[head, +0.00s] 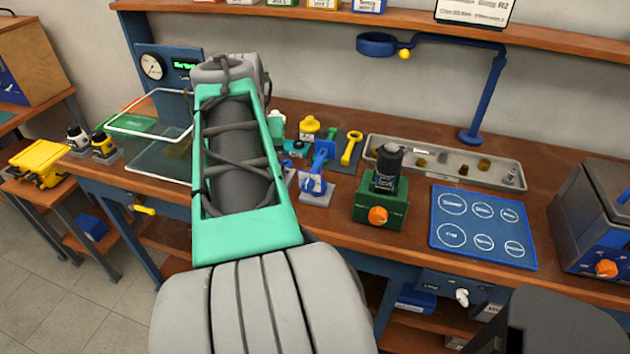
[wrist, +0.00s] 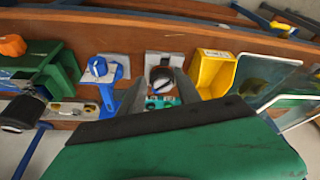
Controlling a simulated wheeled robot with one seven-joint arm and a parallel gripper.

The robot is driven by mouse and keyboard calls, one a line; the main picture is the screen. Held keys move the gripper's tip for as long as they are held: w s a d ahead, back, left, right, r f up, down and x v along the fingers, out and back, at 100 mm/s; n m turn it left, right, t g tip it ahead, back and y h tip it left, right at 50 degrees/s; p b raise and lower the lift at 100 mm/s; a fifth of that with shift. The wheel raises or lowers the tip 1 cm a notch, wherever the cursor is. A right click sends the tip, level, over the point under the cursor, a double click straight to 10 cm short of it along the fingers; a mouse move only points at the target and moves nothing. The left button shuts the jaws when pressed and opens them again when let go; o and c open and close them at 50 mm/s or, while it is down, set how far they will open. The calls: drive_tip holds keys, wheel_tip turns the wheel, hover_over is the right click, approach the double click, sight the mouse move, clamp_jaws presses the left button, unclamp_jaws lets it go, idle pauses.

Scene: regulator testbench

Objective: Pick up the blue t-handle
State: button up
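A blue handled tool (head: 317,176) sits at a grey-white stand near the bench's front, left of the green block; I take it to be the blue t-handle. It also shows in the wrist view (wrist: 104,72), left of my gripper, with its shaft slanting across the plate. My gripper (wrist: 161,73) is open, its two grey fingers apart with nothing held. A grey plate with a dark ring (wrist: 162,75) shows beyond and between the fingertips. The gripper is hidden behind my arm in the head view.
A green block (head: 379,208) with an orange knob holds a dark canister. A yellow wrench (head: 351,148) lies behind the blue tool. A yellow bin (wrist: 212,74) and a glass-walled box (wrist: 272,82) stand right of the fingers. A blue mat (head: 484,226) lies right of the block.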

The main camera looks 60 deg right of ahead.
sight(318, 161)
drive_tip(key=s+d+m, duration=0.1)
drive_tip(key=s+d, duration=0.1)
drive_tip(key=s, duration=0.1)
drive_tip(key=s+d+r+m, duration=0.1)
drive_tip(key=s+d, duration=0.2)
drive_tip(key=s+d+m+g, duration=0.1)
drive_tip(key=s+d+m, duration=0.1)
drive_tip(key=s+d, duration=0.1)
drive_tip(key=shift+s+d+r+h+b, duration=0.1)
drive_tip(key=shift+d+r+h+b, duration=0.1)
drive_tip(key=shift+r+h+b, duration=0.1)
drive_tip(key=x, duration=0.7)
drive_tip(key=shift+w+f, duration=0.15)
drive_tip(key=shift+w, duration=0.1)
drive_tip(key=shift+c, duration=0.2)
clamp_jaws()
